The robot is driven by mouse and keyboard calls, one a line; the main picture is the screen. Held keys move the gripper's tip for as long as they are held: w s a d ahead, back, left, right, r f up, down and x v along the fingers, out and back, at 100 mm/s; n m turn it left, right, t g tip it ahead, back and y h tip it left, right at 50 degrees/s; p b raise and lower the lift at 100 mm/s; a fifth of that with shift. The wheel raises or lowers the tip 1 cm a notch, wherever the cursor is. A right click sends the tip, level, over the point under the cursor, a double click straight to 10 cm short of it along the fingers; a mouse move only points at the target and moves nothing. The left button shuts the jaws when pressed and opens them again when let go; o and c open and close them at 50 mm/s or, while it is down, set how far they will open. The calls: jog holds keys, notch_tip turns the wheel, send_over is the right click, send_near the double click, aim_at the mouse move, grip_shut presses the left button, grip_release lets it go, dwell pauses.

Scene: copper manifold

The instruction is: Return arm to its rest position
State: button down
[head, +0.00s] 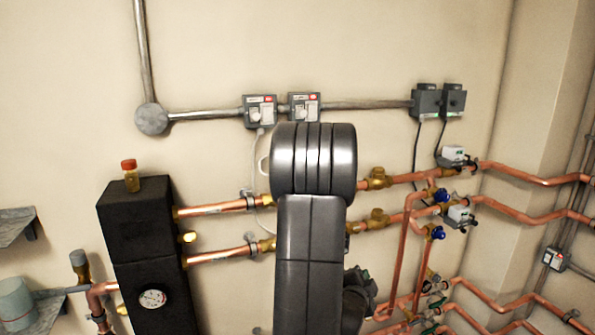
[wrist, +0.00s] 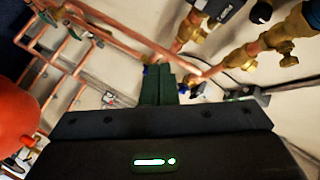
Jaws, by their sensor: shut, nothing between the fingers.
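My gripper (wrist: 158,74) shows in the wrist view, its two dark fingers together with nothing between them. The fingers point towards copper pipes and brass fittings, which look apart from them, though the depth is hard to judge. In the head view my grey arm stands bent in the middle, in front of the wall and the pipes. My gripper is hidden in that view.
Copper pipes (head: 219,208) run along the wall from a black box with a gauge (head: 153,299). Blue-handled valves (head: 440,196) sit right of my arm. Wall switches (head: 260,111) are above. A rounded red thing (wrist: 16,108) is close on the left in the wrist view.

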jog(key=w, duration=0.1)
jog(key=w+a, duration=0.1)
jog(key=w, duration=0.2)
jog(key=shift+w+a+f+b, duration=0.2)
jog(key=shift+w+a+b, duration=0.1)
jog(key=shift+b, duration=0.1)
jog(key=shift+w+b, duration=0.1)
jog(key=shift+b, duration=0.75)
jog(key=p, duration=0.5)
jog(key=shift+s+r+p, duration=0.2)
jog(key=shift+r+p, duration=0.1)
jog(key=shift+r, duration=0.1)
